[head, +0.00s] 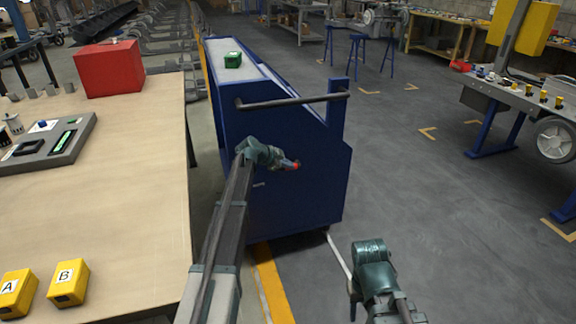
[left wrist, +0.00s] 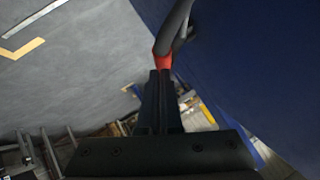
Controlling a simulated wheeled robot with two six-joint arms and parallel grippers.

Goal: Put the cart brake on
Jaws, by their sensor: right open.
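The cart (head: 300,185) is a blue steel body with a dark push bar (head: 290,102) across its near end. My left gripper (head: 292,164) is in front of the cart's near panel, below the bar. A red-orange part shows at its fingertips. In the left wrist view, its dark fingers (left wrist: 160,92) look closed together on the red end of the brake lever (left wrist: 164,62). A black curved part continues upward beyond it, beside the blue panel. My right gripper (head: 353,302) is low at the bottom, away from the cart, its fingers mostly hidden; it is open.
A wooden table (head: 120,190) stands left, with a red box (head: 108,68), a grey tray and yellow blocks A (head: 15,292) and B (head: 68,283). A workbench (head: 520,100) stands right. The floor between is clear.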

